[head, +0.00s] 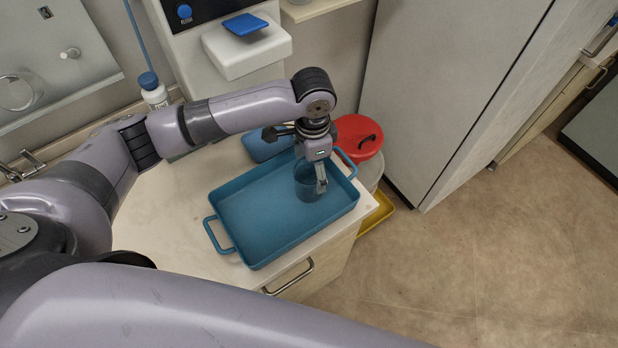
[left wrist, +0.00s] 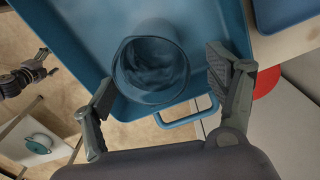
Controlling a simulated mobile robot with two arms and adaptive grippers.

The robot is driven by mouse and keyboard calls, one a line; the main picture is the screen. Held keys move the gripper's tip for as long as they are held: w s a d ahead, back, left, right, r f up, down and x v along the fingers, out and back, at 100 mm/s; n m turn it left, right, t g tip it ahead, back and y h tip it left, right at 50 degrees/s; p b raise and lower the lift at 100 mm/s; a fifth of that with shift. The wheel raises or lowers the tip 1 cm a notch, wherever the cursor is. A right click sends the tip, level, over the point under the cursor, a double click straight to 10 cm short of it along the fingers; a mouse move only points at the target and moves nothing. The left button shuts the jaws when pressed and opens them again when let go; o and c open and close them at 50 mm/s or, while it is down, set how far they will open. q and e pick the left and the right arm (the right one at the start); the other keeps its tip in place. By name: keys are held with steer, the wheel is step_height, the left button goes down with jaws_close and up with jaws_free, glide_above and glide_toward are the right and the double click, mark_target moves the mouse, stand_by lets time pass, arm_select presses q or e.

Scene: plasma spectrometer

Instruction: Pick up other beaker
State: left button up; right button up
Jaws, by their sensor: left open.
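A clear beaker (head: 305,190), tinted blue by what is behind it, stands in the right part of a blue tray (head: 255,225). In the left wrist view the beaker (left wrist: 150,68) shows its round open mouth. My left gripper (head: 312,178) is open above the tray at the beaker. In the left wrist view its two fingers (left wrist: 160,78) are spread to either side of the beaker, with gaps showing between them and the glass. The beaker's far side is partly hidden in the head view. No second beaker shows.
The tray sits on a pale counter (head: 165,215) with a drawer below. A smaller blue tray (head: 262,148) lies behind it. A red-lidded bin (head: 358,137) stands at its right. A white bottle (head: 153,92) is behind my arm. Open floor (head: 480,270) lies right.

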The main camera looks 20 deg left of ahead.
arm_select(q)
steer(key=shift+f, duration=0.25)
steer(key=shift+s+f, duration=0.1)
steer(key=shift+f, duration=0.1)
steer(key=f, duration=0.1)
steer(key=f+p, duration=0.1)
steer(key=f, duration=0.1)
steer(key=f+p, duration=0.1)
steer(key=shift+s+f, duration=0.35)
steer(key=shift+f, duration=0.05)
steer(key=shift+c, duration=1.8)
steer(key=c, duration=0.8)
arm_select(e)
steer(key=shift+s+d+r, duration=0.1)
steer(key=shift+s+r, duration=0.1)
steer(key=shift+r, duration=0.35)
steer(key=shift+s+d+r, duration=0.1)
steer(key=shift+s+r, duration=0.05)
steer(key=shift+r, duration=0.4)
